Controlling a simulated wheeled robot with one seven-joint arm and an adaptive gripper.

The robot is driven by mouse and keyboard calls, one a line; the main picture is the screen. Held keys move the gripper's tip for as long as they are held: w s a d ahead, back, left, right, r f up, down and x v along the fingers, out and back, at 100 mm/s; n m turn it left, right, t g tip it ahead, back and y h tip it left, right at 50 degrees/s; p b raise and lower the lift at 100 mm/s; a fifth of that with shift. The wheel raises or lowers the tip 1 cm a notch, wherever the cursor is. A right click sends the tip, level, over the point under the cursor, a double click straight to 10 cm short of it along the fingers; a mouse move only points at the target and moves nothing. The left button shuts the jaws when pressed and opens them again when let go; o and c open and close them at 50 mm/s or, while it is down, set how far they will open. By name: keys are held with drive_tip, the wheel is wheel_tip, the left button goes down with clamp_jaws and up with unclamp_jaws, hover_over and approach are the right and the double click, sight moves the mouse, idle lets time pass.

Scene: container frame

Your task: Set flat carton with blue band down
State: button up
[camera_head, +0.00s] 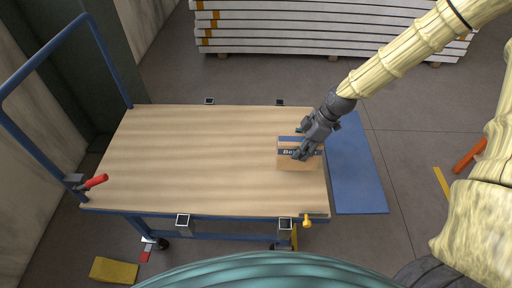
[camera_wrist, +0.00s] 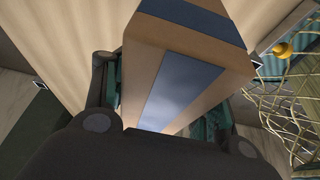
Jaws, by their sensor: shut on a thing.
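The flat carton with blue band (camera_head: 298,163) is brown with blue bands and some lettering, partly hidden by my gripper. My gripper (camera_head: 306,146) is at the right end of the wooden cart top (camera_head: 190,160), shut on the carton. In the wrist view the carton (camera_wrist: 215,45) stands between my two fingers (camera_wrist: 160,95), with a wide blue panel facing the camera and another blue band at its upper end. I cannot tell whether the carton touches the cart top or is slightly above it.
The left and middle of the cart top are bare. A blue push handle (camera_head: 40,55) rises at the left, with a red lever (camera_head: 96,182) near it. A blue mat (camera_head: 357,175) lies right of the cart. Stacked white panels (camera_head: 320,28) are behind.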

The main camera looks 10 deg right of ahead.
drive_tip(key=w+a+f, duration=0.4)
drive_tip(key=w+a, duration=0.2)
drive_tip(key=a, duration=0.4)
drive_tip(key=shift+w+f+p, duration=0.2)
drive_tip(key=shift+f+p, duration=0.05)
drive_tip(key=shift+p, duration=0.1)
drive_tip(key=o, duration=1.4)
drive_tip(key=shift+f, duration=0.1)
drive_tip(key=v, duration=1.2)
